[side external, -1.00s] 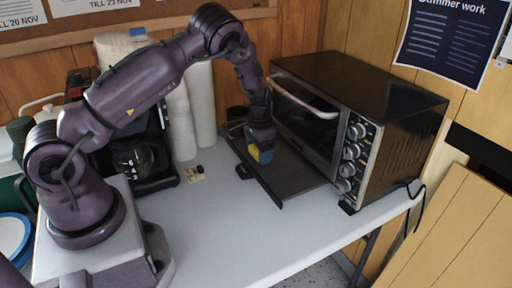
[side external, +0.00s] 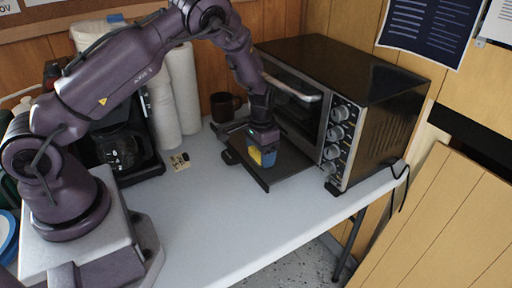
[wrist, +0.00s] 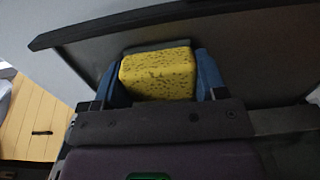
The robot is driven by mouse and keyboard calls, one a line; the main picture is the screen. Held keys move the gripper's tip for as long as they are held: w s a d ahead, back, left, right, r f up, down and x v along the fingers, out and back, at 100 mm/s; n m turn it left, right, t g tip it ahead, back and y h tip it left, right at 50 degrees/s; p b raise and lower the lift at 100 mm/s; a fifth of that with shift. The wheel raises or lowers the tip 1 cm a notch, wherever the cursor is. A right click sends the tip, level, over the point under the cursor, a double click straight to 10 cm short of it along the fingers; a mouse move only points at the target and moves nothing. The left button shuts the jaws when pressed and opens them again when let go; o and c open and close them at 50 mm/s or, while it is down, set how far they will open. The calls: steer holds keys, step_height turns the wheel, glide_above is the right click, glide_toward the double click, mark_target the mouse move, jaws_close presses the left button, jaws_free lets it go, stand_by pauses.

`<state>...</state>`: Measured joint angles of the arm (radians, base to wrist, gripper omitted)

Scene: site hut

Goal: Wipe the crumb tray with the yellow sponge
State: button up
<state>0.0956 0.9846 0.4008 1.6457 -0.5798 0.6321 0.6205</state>
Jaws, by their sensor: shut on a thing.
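The yellow sponge (side external: 269,158) is held low over the dark crumb tray (side external: 264,182). In the wrist view the sponge (wrist: 158,75) is pitted, with a thin grey-green layer along its far side. My gripper (side external: 262,156) is shut on it, and its blue fingers press on both sides in the wrist view (wrist: 161,84). The tray (wrist: 265,60) sticks out in front of the toaster oven (side external: 345,100). The sponge is near the tray's near end. Its underside is hidden, so I cannot tell whether it touches the tray. I see no distinct crumbs.
A dark mug (side external: 224,106) is behind the tray. White paper rolls (side external: 184,95), a coffee maker (side external: 122,155) and a small card (side external: 180,162) are to the left. The white table (side external: 200,215) is clear in front.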

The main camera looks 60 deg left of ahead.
mark_target(240, 137)
steer(key=shift+a, duration=5.85)
steer(key=shift+a+r, duration=0.1)
step_height(240, 137, up, 8)
